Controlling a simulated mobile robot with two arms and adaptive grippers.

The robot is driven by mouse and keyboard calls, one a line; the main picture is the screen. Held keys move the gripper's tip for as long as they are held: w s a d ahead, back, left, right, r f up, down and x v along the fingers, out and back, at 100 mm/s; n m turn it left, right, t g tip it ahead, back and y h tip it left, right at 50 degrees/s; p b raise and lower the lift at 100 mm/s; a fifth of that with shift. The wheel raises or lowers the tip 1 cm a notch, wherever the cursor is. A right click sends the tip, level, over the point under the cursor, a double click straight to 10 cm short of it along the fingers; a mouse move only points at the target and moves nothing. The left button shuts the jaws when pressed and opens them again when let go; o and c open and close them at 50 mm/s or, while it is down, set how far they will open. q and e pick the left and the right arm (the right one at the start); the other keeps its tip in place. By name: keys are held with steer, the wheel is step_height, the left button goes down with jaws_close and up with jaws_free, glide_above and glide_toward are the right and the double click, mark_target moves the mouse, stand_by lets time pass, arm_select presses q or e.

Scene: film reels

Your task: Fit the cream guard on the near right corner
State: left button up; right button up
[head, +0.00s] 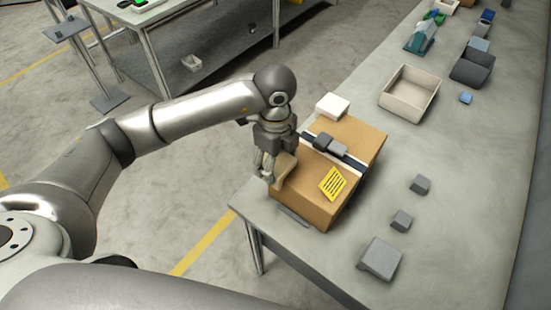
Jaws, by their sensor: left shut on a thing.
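A brown carton (355,138) lies on the grey table, with a dark strap and buckle across its top and a yellow label (333,183). My left gripper (270,174) is shut on a cream-beige guard (285,170), at the carton's left side in the picture. The fingers hide part of the guard, and I cannot tell whether it touches the carton. The carton's lowest corner in the picture is bare. An off-white block (333,105) sits at the carton's far end. My right gripper is not in view.
Small grey blocks (402,220) and a larger grey piece (380,258) lie right of the carton. An open cream bin (410,94) and a dark bin (473,68) stand farther back. A dark flat strip (293,216) lies by the table's near edge.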

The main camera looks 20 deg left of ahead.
arm_select(q)
steer(key=o, duration=1)
steer(key=shift+r+p, duration=0.6)
steer(key=shift+r+b, duration=1.35)
steer(key=shift+r, duration=4.7)
steer(key=shift+f, duration=0.1)
